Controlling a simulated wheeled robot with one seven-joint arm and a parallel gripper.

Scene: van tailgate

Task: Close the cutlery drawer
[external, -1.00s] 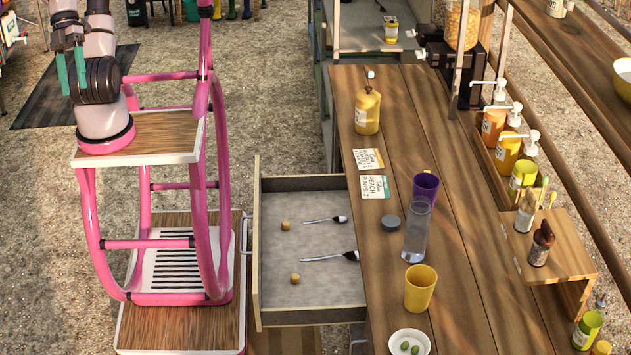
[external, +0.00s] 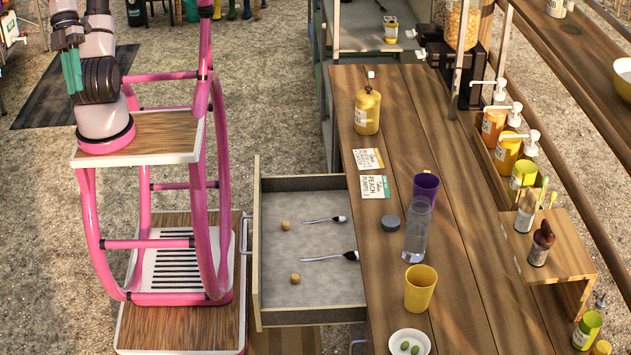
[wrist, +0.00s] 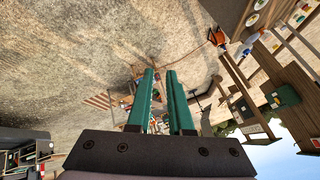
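The cutlery drawer (external: 335,289) is pulled out to the left from the wooden counter (external: 383,258) in the external view. Its bar handle (external: 245,233) is on its left front panel. Two forks or spoons (external: 327,257) and two small round tan pieces (external: 286,225) lie inside. My gripper (external: 72,72) is at the upper left, high above my base and well away from the drawer. Its green fingers, also in the wrist view (wrist: 158,75), are empty with a narrow gap between them. The wrist view does not clearly show the drawer.
A yellow bottle (external: 367,111), a clear tumbler (external: 417,232), a purple cup (external: 426,187), a yellow cup (external: 420,288) and a bowl of olives (external: 409,343) stand on the counter. My pink-framed base is close to the drawer's front. Gravel ground lies open behind the drawer.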

